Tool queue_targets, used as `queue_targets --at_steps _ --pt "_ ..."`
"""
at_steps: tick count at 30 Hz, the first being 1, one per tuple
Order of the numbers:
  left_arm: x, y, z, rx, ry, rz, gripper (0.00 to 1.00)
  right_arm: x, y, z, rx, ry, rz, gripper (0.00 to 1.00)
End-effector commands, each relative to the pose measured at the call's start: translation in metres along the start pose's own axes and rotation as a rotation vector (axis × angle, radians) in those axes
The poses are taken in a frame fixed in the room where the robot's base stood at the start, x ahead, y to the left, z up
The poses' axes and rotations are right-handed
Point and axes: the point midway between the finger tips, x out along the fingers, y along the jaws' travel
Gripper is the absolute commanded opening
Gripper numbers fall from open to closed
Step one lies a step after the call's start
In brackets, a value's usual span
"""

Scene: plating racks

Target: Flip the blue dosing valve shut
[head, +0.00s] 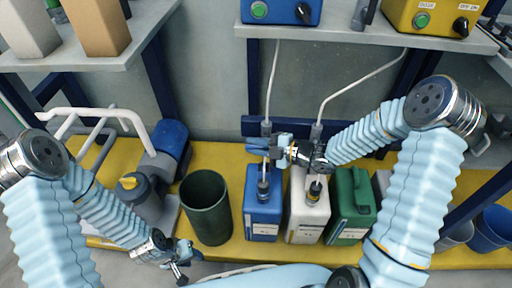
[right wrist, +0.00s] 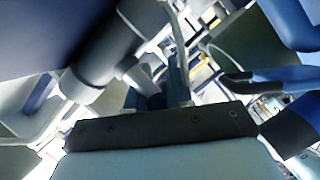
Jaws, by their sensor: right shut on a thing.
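The blue dosing valve (head: 257,146) sits on the line above the blue canister (head: 263,215), at the middle of the head view. My right gripper (head: 277,149) reaches it from the right and is shut on it, as far as the small picture shows. The gripper hides part of the valve, so its lever angle is unclear. In the right wrist view, the jaws (right wrist: 178,85) are close together beside a grey pipe-like part (right wrist: 108,48). My left gripper (head: 184,264) is low at the left, away from the valve; its jaw gap is too small to judge.
White (head: 307,212) and green (head: 350,212) canisters stand right of the blue one. A dark green bin (head: 207,208) and a grey pump (head: 140,195) stand to the left. Shelves hold blue (head: 280,12) and yellow (head: 430,17) control boxes above.

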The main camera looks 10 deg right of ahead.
Motion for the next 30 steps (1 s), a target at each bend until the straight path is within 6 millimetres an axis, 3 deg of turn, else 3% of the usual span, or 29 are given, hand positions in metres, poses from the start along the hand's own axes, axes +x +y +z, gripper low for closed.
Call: queue_targets --at_steps 10,11,21,26,30 --pt "0.000 0.000 0.000 0.000 0.000 0.000 0.38 0.000 -0.002 0.000 0.005 0.000 -0.001 0.00" --pt "0.000 0.000 0.000 0.000 0.000 0.000 0.38 0.000 -0.002 0.000 0.005 0.000 -0.001 0.25" --pt "0.000 0.000 0.000 0.000 0.000 0.000 0.38 -0.003 -0.001 0.000 0.003 -0.001 0.000 0.27" --pt "-0.002 0.001 0.000 0.000 0.000 0.000 0.38 -0.023 0.000 0.001 0.002 -0.004 0.002 0.27" --pt "-0.004 0.001 0.000 0.000 0.001 -0.001 0.38 -0.059 -0.001 0.002 0.004 -0.007 0.001 0.27"
